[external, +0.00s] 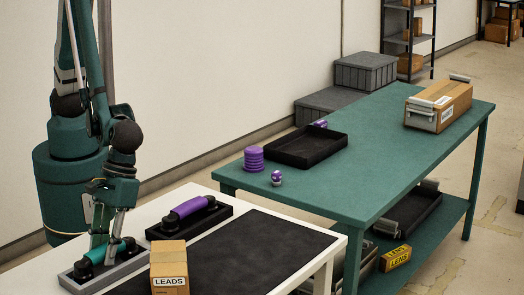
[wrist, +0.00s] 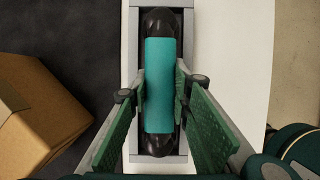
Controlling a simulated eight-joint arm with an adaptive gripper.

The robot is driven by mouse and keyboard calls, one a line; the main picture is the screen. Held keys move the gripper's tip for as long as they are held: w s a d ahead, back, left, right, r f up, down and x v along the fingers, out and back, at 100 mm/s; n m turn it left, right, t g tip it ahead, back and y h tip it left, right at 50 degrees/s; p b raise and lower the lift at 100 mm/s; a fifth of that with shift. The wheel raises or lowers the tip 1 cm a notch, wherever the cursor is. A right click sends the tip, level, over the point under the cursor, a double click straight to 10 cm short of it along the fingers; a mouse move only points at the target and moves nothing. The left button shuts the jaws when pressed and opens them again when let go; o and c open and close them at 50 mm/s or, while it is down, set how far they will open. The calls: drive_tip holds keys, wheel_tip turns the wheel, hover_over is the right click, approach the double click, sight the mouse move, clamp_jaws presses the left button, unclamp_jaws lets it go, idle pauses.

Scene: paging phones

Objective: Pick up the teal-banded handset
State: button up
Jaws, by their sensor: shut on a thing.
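The teal-banded handset (external: 108,252) is black with a teal band around its middle. It lies in a grey cradle (external: 75,284) at the near left of the white table. In the wrist view the handset (wrist: 159,85) runs lengthwise up the picture, with its black ends in the cradle (wrist: 133,40). My gripper (wrist: 159,92) is shut on the teal band, with one green finger pad on each side. In the external view my gripper (external: 112,238) comes down on the handset from above and hides part of it. I cannot tell whether the handset is clear of the cradle.
A purple-banded handset (external: 190,207) sits in a black cradle (external: 222,216) behind. A cardboard box marked LEADS (external: 169,268) stands close to the right, beside a dark mat (external: 255,250). A green table (external: 370,150) holds a black tray (external: 300,160) and purple items.

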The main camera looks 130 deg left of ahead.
sight(104, 247)
drive_tip(key=shift+r+p, duration=0.2)
drive_tip(key=shift+p, duration=0.1)
drive_tip(key=shift+r, duration=0.15)
drive_tip(key=shift+r+p, duration=0.85)
drive_tip(key=shift+r, duration=4.05)
